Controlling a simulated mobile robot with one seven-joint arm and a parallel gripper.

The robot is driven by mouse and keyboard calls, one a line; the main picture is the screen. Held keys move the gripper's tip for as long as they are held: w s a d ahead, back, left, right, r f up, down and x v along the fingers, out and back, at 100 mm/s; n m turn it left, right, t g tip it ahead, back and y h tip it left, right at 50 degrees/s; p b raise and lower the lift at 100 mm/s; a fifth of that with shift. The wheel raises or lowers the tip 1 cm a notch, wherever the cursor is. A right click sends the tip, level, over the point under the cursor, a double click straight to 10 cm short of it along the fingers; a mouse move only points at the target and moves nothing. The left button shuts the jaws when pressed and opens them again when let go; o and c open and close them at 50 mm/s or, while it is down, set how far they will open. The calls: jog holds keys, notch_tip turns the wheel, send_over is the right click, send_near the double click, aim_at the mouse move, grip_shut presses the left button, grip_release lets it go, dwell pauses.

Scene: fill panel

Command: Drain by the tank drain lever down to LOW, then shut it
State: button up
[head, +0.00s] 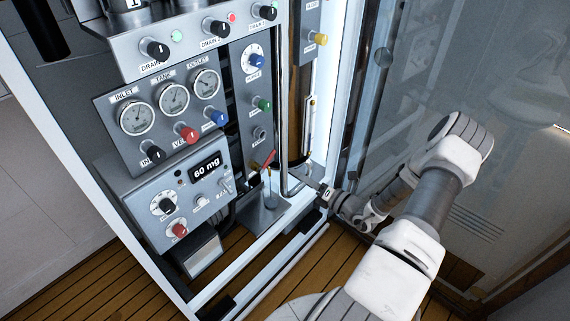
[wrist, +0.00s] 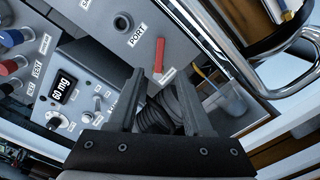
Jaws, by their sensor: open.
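A small red lever (head: 266,160) sits low on the grey panel, right of the 60 mg display. It also shows in the wrist view (wrist: 159,55), standing roughly upright just beyond my fingertips, with a label beside it too small to read. My gripper (wrist: 160,84) is open and empty, apart from the lever. In the head view my gripper (head: 306,181) is right of the lever, near the cabinet's lower edge. The tank gauge (head: 174,98) is the middle of three dials; its reading is too small to tell. I cannot make out a LOW mark.
A bent metal bar (head: 284,120) runs down right of the panel, near my gripper. The dosing box (head: 185,190) is at left. A glass door (head: 470,70) stands open at right.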

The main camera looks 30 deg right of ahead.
jog(key=shift+v, duration=2.3)
jog(key=s+a+r+n+g+y, duration=0.2)
jog(key=s+a+r+n+g, duration=0.2)
jog(key=a+r+n+g, duration=0.65)
jog(key=s+a+r+n+g+y, duration=0.1)
jog(key=s+a+r+n+g, duration=0.45)
jog(key=n, duration=0.85)
jog(key=s+a+r+n+t+h, duration=0.25)
jog(key=s+r+n+h, duration=0.2)
jog(key=r+n, duration=0.4)
jog(key=s+a+r+n+t+h, duration=0.2)
jog(key=s+a+r+n+h, duration=0.25)
jog(key=r+n, duration=0.4)
notch_tip(320, 180, up, 13)
jog(key=n+p, duration=0.1)
jog(key=p, duration=1.2)
jog(key=shift+w+f, duration=0.2)
jog(key=shift+w, duration=0.1)
